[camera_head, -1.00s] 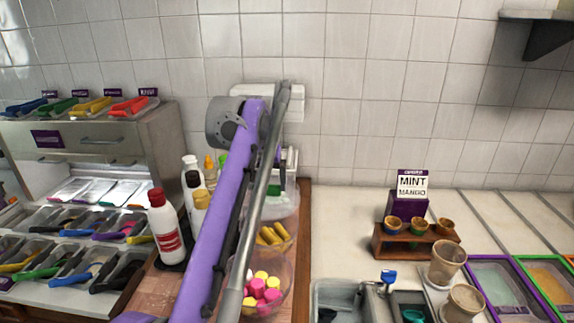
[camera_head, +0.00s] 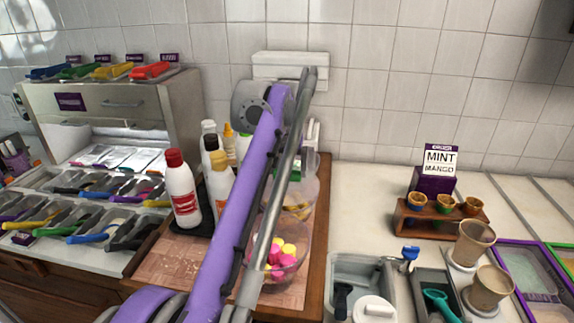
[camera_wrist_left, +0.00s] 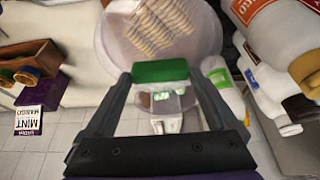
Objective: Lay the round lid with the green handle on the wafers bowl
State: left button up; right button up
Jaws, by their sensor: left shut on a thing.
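My left gripper (camera_wrist_left: 160,73) is shut on the green handle (camera_wrist_left: 160,70) of the round clear lid (camera_wrist_left: 112,48). In the left wrist view the lid overlaps the wafers bowl, and rows of tan wafers (camera_wrist_left: 160,24) show through clear material. I cannot tell whether the lid touches the bowl's rim. In the head view my purple arm crosses in front and hides most of the gripper and part of the bowl. The wafers (camera_head: 299,211) show just right of the arm, with a bit of green handle (camera_head: 295,170) above them. My right gripper is not in view.
A clear bowl of pink and yellow sweets (camera_head: 290,262) stands in front of the wafers bowl. Several bottles, one white with a red cap (camera_head: 182,190), stand to the left. A steel sink (camera_head: 360,268) and a cone stand (camera_head: 437,222) are to the right.

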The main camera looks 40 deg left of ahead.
pick_arm(q)
jog(key=shift+f, duration=0.25)
jog(key=shift+f, duration=0.6)
dwell(0.3)
dwell(0.4)
jog(key=o, duration=1.6)
jog(key=shift+r, duration=0.15)
notch_tip(320, 180, up, 7)
jog(key=p, duration=0.6)
jog(key=shift+f, duration=0.2)
